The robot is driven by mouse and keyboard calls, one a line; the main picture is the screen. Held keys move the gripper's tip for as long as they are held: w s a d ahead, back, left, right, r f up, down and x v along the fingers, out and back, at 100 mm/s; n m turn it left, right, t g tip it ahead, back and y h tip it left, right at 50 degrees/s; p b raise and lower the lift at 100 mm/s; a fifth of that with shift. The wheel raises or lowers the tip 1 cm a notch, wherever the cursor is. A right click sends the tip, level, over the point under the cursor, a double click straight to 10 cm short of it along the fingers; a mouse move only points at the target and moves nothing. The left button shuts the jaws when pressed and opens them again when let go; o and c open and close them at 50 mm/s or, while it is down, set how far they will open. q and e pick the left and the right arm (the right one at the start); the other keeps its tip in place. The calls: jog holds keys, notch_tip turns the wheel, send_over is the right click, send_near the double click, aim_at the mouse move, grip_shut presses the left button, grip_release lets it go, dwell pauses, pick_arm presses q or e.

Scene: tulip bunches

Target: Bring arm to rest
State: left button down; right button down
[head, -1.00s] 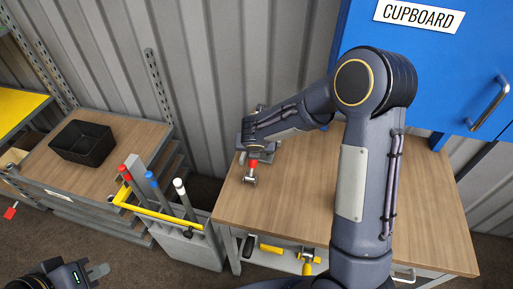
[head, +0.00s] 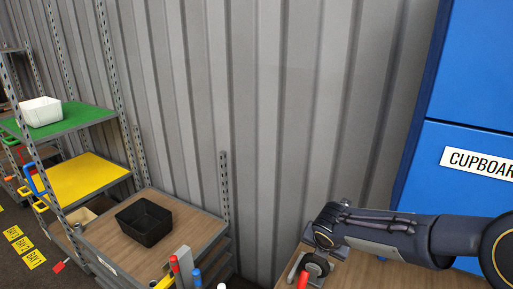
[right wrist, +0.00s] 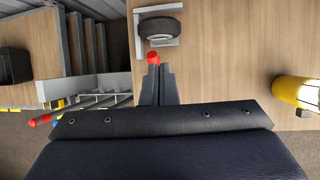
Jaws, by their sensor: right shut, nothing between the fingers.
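My right arm (head: 390,235) reaches in from the right over the wooden workbench (head: 357,272) in the head view. Its fingers are hard to make out there. In the right wrist view my right gripper (right wrist: 154,70) has its two grey fingers together, with nothing between them. A red-tipped thing (right wrist: 153,57) shows just beyond the fingertips; I cannot tell whether they touch it. A black wheel-like thing in a grey frame (right wrist: 160,28) is past it on the bench. My left gripper is out of view.
A black bin (head: 145,222) sits on a low wooden-topped unit at left. Tall handles, one red (head: 174,264) and one blue (head: 197,278), stand between it and the bench. A blue cupboard (head: 475,65) is at right. A yellow cylinder (right wrist: 298,90) lies right in the wrist view.

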jog(key=s+d+r+m+y, duration=0.1)
jog(key=s+d+r+m, duration=0.1)
jog(key=s+m, duration=0.65)
jog(key=s+d+r+m+y, duration=0.1)
jog(key=s+d+r+m, duration=0.15)
jog(key=s+m, duration=0.6)
jog(key=s+a+m+y+b, duration=0.1)
jog(key=s+a+m+y, duration=0.2)
jog(key=s+m, duration=0.8)
jog(key=a+m, duration=0.2)
jog(key=shift+a+f+m+y, duration=0.15)
jog(key=shift+f+m+y, duration=0.15)
jog(key=shift+f+m, duration=0.1)
jog(key=shift+s, duration=0.15)
